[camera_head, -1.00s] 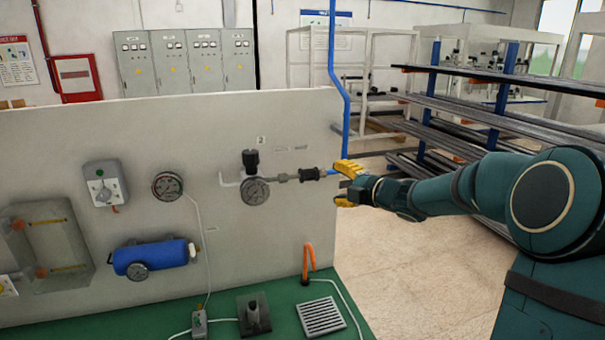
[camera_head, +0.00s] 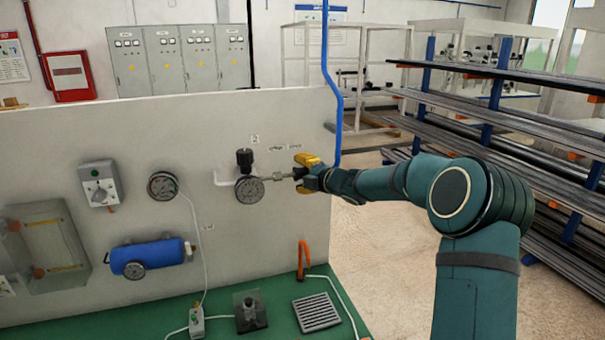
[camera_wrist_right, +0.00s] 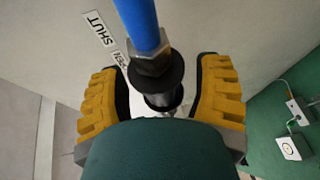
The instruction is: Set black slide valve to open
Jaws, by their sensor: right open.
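The black slide valve (camera_wrist_right: 163,82) shows in the right wrist view as a black flanged sleeve below a metal hex nut (camera_wrist_right: 151,60) and a blue hose (camera_wrist_right: 139,18). My right gripper (camera_head: 306,174) is at the right end of the pipe line on the panel. Its yellow fingers (camera_wrist_right: 162,92) are open, one on each side of the valve, with small gaps visible. In the head view the gripper hides most of the valve. A SHUT label (camera_wrist_right: 98,29) and a partly hidden OPEN label (camera_wrist_right: 120,58) are on the panel beside it. My left gripper is out of view.
A pressure gauge (camera_head: 249,190) and a black knob (camera_head: 244,157) sit on the pipe just left of my gripper. The grey panel (camera_head: 225,120) stands on a green bench (camera_head: 275,310). A rack of long bars (camera_head: 500,130) stands to the right.

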